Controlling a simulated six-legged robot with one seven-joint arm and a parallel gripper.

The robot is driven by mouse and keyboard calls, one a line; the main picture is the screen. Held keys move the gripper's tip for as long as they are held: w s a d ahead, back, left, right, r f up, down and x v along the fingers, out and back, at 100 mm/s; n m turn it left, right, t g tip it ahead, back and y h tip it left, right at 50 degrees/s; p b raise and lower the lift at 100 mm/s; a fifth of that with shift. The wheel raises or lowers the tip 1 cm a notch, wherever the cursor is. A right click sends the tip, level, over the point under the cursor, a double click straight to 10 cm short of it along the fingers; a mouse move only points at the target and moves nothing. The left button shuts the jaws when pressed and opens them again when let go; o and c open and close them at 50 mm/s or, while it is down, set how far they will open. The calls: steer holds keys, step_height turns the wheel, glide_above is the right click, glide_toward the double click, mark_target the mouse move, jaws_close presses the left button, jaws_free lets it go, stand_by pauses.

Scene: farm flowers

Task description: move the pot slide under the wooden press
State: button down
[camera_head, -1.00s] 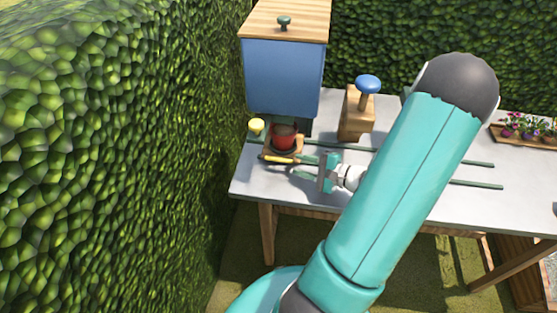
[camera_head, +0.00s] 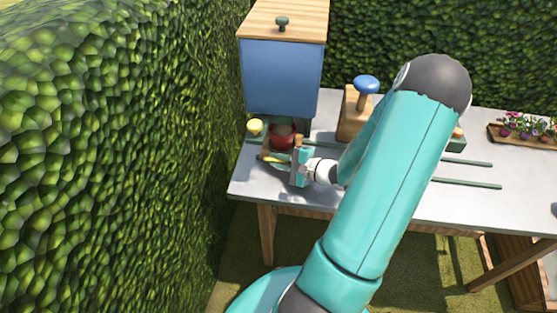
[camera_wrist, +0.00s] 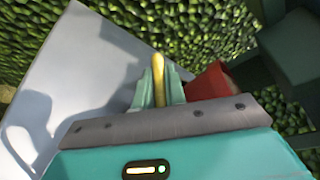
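The pot slide is a small wooden carriage with a red pot (camera_head: 282,136) on it and a yellow handle (camera_head: 270,158) at its front. It stands at the table's left end, in front of the blue box. My gripper (camera_head: 285,163) is at the handle, low over the table. In the wrist view the yellow handle (camera_wrist: 158,82) lies between my two fingers (camera_wrist: 160,90), with the red pot (camera_wrist: 208,82) just to their right. Whether the fingers press on the handle is not clear. The wooden press (camera_head: 353,112), with a blue knob (camera_head: 367,85), stands right of the pot, partly hidden by my arm.
Green rails (camera_head: 465,183) run along the grey table (camera_head: 400,205) toward the right. A blue box (camera_head: 280,75) with a wooden lid stands behind the pot. A yellow knob (camera_head: 254,126) is left of it. A flower tray (camera_head: 520,135) sits at the right. A hedge (camera_head: 110,150) borders the left.

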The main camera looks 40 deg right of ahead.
steer(key=s+d, duration=0.4)
steer(key=s, duration=0.1)
steer(key=s+d, duration=0.5)
steer(key=s, duration=0.1)
steer(key=s+d, duration=0.4)
steer(key=s, duration=0.2)
steer(key=shift+s+d, duration=0.2)
steer(key=shift+s, duration=0.05)
steer(key=c, duration=1.5)
jaws_free()
steer(key=shift+o, duration=0.2)
steer(key=v, duration=1.3)
steer(key=shift+s+d+r, duration=0.15)
steer(key=shift+s, duration=0.2)
